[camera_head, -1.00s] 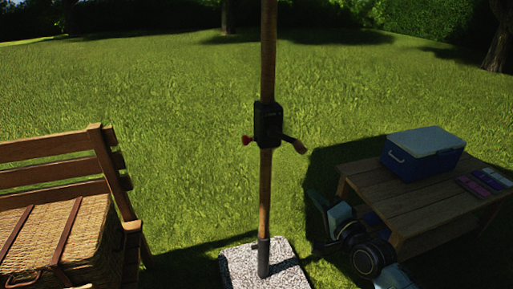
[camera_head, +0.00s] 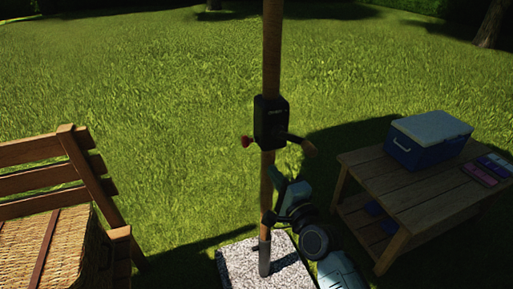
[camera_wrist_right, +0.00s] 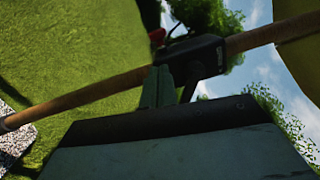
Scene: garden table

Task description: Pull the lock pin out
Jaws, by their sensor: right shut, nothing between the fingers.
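A black housing (camera_head: 270,122) is fixed on the wooden pole (camera_head: 271,50). A red knob, which looks like the lock pin (camera_head: 246,141), sticks out of its left side, and a crank handle (camera_head: 302,145) sticks out of its right side. My right gripper (camera_head: 276,178) is below the housing, at the right of the pole; I cannot tell whether it touches the pole. In the right wrist view its fingers (camera_wrist_right: 158,86) are together and empty, pointing toward the housing (camera_wrist_right: 197,57). The red knob (camera_wrist_right: 157,36) shows beyond the fingertips, apart from them. My left gripper is out of view.
The pole stands in a speckled stone base (camera_head: 238,264). A wooden bench (camera_head: 85,170) with a wicker basket (camera_head: 70,250) is at the left. A wooden table (camera_head: 400,187) with a blue cooler (camera_head: 428,138) is at the right. Open grass lies behind.

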